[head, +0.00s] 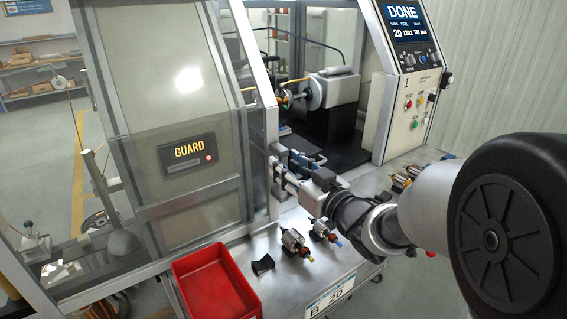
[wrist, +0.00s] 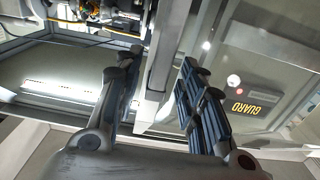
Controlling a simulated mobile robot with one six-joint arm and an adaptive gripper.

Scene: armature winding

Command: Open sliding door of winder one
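Winder one has a control panel (head: 410,35) with a lit DONE display and the number 1. Its sliding door (head: 185,100), a clear pane in a grey metal frame marked GUARD, stands at the left. An opening shows between the door and the panel housing. My gripper (head: 283,170) is beside the door's right edge. In the wrist view my gripper (wrist: 159,68) has its fingers apart, with an upright metal bar (wrist: 158,85) between them. A gap shows at the left finger; contact at the right finger is unclear. The GUARD pane (wrist: 240,80) lies right of the fingers.
A red bin (head: 215,285) stands at the front of the metal worktop. Several small armatures (head: 295,242) and a black piece (head: 262,264) lie near it. Inside the winder is a spindle unit (head: 335,90). More armatures (head: 403,180) lie beyond my arm.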

